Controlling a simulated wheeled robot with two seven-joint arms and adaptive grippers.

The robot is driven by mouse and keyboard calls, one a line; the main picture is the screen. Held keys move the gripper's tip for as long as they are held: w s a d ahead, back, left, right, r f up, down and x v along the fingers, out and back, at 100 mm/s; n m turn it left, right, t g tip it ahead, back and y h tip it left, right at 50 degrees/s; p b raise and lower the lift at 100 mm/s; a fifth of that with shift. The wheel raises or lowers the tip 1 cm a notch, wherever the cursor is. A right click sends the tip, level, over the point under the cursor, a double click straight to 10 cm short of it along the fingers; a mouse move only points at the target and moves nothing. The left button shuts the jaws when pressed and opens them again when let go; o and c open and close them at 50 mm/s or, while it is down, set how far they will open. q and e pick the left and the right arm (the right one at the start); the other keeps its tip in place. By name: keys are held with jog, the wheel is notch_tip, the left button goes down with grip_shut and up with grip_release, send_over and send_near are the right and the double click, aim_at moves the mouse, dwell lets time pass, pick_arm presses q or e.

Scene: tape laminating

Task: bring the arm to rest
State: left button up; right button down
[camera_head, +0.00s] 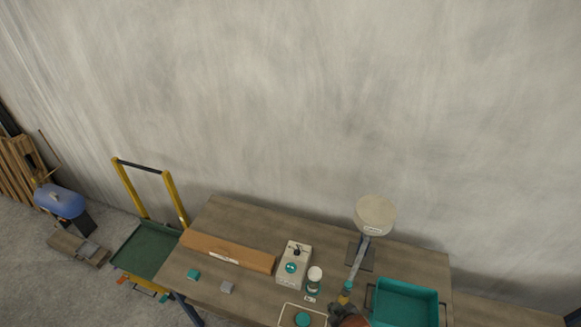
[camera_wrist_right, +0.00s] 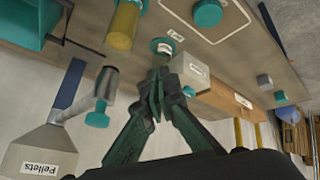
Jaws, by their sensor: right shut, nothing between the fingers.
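My right gripper (camera_head: 346,311) is at the bottom edge of the head view, over the front of the table, and only partly visible. In the right wrist view its dark green fingers (camera_wrist_right: 160,88) are shut with nothing between them. Beyond the fingertips in that view is a white and teal jar (camera_wrist_right: 165,46), which also stands on the table in the head view (camera_head: 314,279). Whether the fingers touch anything is hard to tell. My left gripper is not in view.
The table (camera_head: 240,215) holds a long cardboard box (camera_head: 225,252), a grey device with a teal button (camera_head: 294,264), small blocks (camera_head: 226,287), and a teal tray (camera_head: 405,303). A pellet hopper (camera_head: 375,214) stands at the back. A green cart (camera_head: 146,250) is at the left.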

jog(key=s+d+r+m+g+h, duration=0.1)
jog(key=s+d+r+m+g, duration=0.15)
jog(key=s+d, duration=0.75)
jog(key=s+d+r+m+g+h, duration=0.1)
jog(key=s+d+r+m, duration=0.25)
jog(key=s+d, duration=0.65)
notch_tip(320, 180, down, 36)
jog(key=a+b, duration=0.1)
jog(key=b, duration=0.8)
jog(key=s+f+b, duration=0.3)
jog(key=s+f, duration=0.4)
jog(key=f, duration=0.3)
jog(key=s+f+g+b, duration=0.1)
jog(key=s+f+b, duration=0.2)
jog(key=s+f, duration=0.4)
jog(key=s+f+g+b, duration=0.1)
jog(key=s+f+b, duration=0.3)
jog(key=f, duration=0.9)
jog(key=s, duration=0.3)
jog(key=shift+a+f, duration=0.15)
jog(key=shift+f, duration=0.1)
